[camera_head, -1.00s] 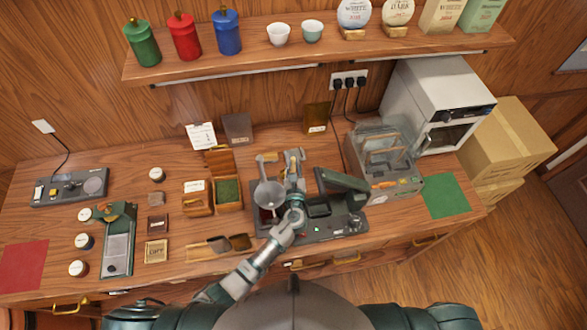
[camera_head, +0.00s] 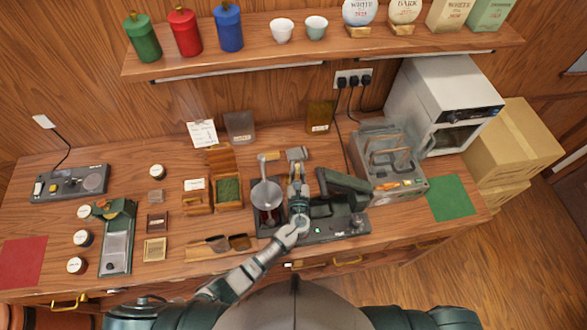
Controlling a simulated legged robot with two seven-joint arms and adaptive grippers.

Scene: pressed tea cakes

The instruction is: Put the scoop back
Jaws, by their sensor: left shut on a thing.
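My left gripper (camera_head: 298,181) reaches over the dark press station (camera_head: 325,232) on the bench and is shut. A small grey metal piece (camera_head: 298,154), which looks like the scoop, shows just beyond its fingertips; the gripped part is hidden by the fingers. A metal funnel or dish (camera_head: 266,194) stands close left of the gripper. A wooden box of green tea leaves (camera_head: 228,192) is further left. My right gripper is not in view.
A dark green lever arm (camera_head: 343,181) stands close right of the gripper. A wooden rest with dark hollows (camera_head: 205,248) lies at the front. A clear-topped machine (camera_head: 390,165) is at the right. A green mat (camera_head: 449,198) lies bare beside it.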

